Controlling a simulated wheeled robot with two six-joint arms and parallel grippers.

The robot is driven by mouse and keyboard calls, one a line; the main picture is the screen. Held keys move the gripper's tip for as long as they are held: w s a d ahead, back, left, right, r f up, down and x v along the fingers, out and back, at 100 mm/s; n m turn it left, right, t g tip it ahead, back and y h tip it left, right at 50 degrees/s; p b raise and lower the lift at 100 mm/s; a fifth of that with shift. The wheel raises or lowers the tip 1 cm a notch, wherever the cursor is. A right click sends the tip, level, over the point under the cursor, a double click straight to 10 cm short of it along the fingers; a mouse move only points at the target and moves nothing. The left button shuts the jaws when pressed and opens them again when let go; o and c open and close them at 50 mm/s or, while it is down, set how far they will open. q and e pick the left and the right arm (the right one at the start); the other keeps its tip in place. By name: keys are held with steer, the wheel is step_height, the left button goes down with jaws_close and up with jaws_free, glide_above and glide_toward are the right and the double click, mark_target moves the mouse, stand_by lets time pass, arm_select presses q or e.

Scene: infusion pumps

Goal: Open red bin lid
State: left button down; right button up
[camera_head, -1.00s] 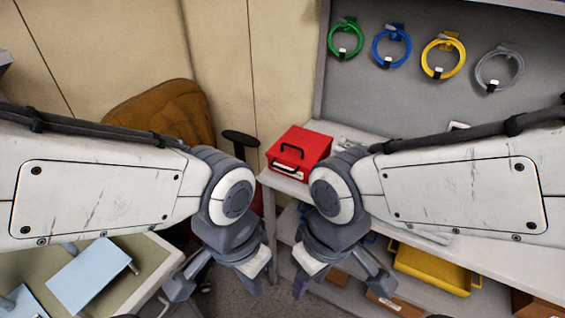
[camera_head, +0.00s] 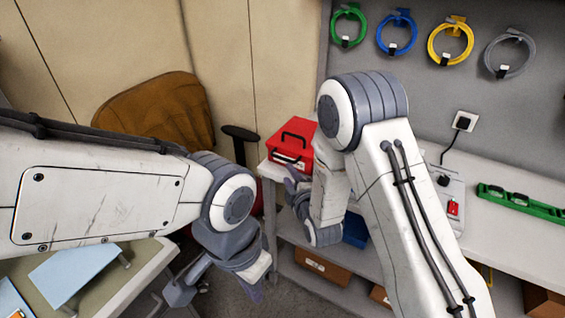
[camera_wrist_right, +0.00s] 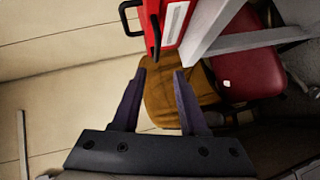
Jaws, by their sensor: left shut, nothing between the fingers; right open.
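The red bin (camera_head: 295,142) sits on the left end of the grey bench, with a black handle on top and a white label on its front. Its lid looks shut. In the right wrist view the red bin (camera_wrist_right: 172,20) shows at the top, turned sideways, with its handle beyond the fingertips. My right gripper (camera_head: 291,180) is open and empty just in front of the bin, apart from it; its fingers (camera_wrist_right: 159,74) show spread in the wrist view. My right arm hides the bin's right side. My left gripper (camera_head: 255,291) is shut and empty, low at the left.
A grey bench (camera_head: 500,235) runs right, with a green rail (camera_head: 520,198) and a power strip (camera_head: 452,190). Coloured cable coils hang on the back panel. Brown boxes (camera_head: 322,266) sit on the lower shelf.

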mark_target(283, 158)
steer(key=shift+n+t, duration=0.3)
steer(key=shift+t, duration=0.1)
steer(key=p+x, duration=0.1)
steer(key=x, duration=0.5)
steer(key=d+p+x, duration=0.1)
steer(key=x, duration=0.2)
steer(key=shift+w+p, duration=0.15)
steer(key=shift+p, duration=0.15)
steer(key=shift+x, duration=0.8)
steer(key=shift+f, duration=0.1)
jaws_close()
